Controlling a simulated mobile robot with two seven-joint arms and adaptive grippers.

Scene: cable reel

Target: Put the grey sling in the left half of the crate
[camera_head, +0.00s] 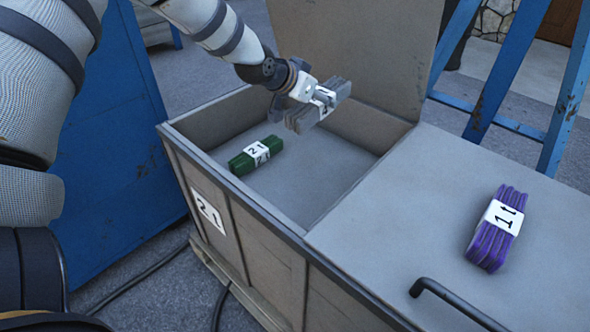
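The grey sling (300,119), a folded bundle with a white label, is held in my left gripper (323,99), which is shut on it. The gripper reaches in from the upper left and holds the sling in the air over the open left half of the crate (275,222). The sling looks clear of the crate floor. This left half has its lid (370,45) raised at the back, and a white label on the front wall. My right gripper is not in view.
A green sling marked 2 t (242,166) lies inside the left half, near its front left. Bare floor shows to its right. The right half is closed; a purple sling marked 1 t (482,250) lies on its lid (400,225), near a black handle (450,302).

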